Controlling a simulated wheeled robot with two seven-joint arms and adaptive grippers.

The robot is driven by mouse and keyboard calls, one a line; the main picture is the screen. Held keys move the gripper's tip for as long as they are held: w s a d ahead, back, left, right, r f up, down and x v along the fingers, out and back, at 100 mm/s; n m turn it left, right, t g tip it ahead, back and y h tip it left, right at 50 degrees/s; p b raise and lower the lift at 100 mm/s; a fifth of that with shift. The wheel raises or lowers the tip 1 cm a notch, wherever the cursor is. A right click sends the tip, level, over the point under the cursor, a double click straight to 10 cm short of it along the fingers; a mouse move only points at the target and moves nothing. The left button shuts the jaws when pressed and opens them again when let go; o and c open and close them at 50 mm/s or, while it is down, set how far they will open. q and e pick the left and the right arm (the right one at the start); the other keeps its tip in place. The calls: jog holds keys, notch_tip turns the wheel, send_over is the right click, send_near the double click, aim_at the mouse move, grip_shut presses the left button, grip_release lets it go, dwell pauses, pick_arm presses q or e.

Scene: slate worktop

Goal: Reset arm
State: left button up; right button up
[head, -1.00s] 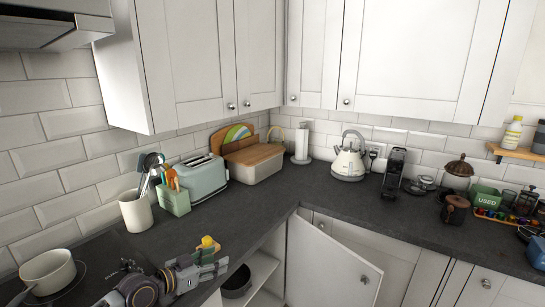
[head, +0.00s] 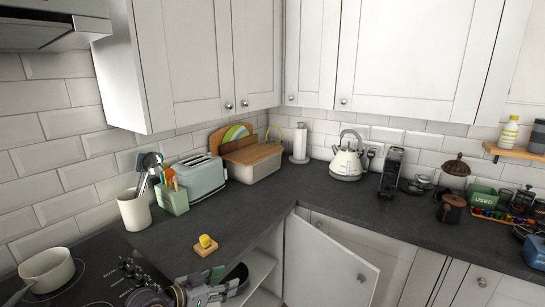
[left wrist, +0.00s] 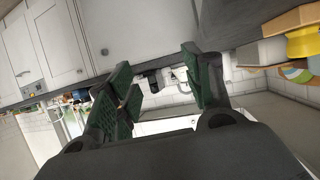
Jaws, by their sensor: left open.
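My left gripper (head: 222,288) is at the bottom of the head view, low by the counter's front edge and apart from the small wooden board. In the left wrist view my left gripper (left wrist: 165,82) shows two green-padded fingers spread wide with nothing between them. The wooden board (head: 209,249) lies on the worktop with a small yellow object (head: 206,240) on it. The yellow object (left wrist: 304,44) and the board's wood (left wrist: 290,20) also show at the right of the left wrist view. My right gripper is not in view.
An open cabinet door (head: 325,265) and shelf (head: 262,270) are right of my left gripper. A white pot (head: 47,269) stands on the hob at left. A utensil crock (head: 134,210) and toaster (head: 200,177) stand behind. The worktop (head: 255,208) is clear towards the corner.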

pick_arm(q)
jog(key=s+d+f+n+g+y, duration=0.1)
jog(key=s+f+g+y, duration=0.15)
jog(key=s+f, duration=0.6)
jog(key=s+a+f+n+g+y, duration=0.1)
jog(key=s+a+n+g+y, duration=0.2)
jog(key=s, duration=0.5)
jog(key=s+a+f+n+g+y, duration=0.1)
jog(key=s+a+f+n+y, duration=0.15)
jog(key=s+a, duration=0.45)
jog(key=s+f+g, duration=0.1)
jog(key=s+f, duration=0.2)
jog(key=f, duration=3)
jog(key=s+a+f, duration=0.2)
jog(key=s+f, duration=0.7)
jog(key=s, duration=0.2)
jog(key=s+a+f+g+y, duration=0.1)
jog(key=s+a+f, duration=0.1)
jog(key=s+f, duration=0.7)
jog(key=shift+s+a+f+m, duration=0.35)
jog(key=shift+s+m, duration=0.1)
jog(key=shift+s, duration=0.45)
jog(key=shift+r, duration=0.1)
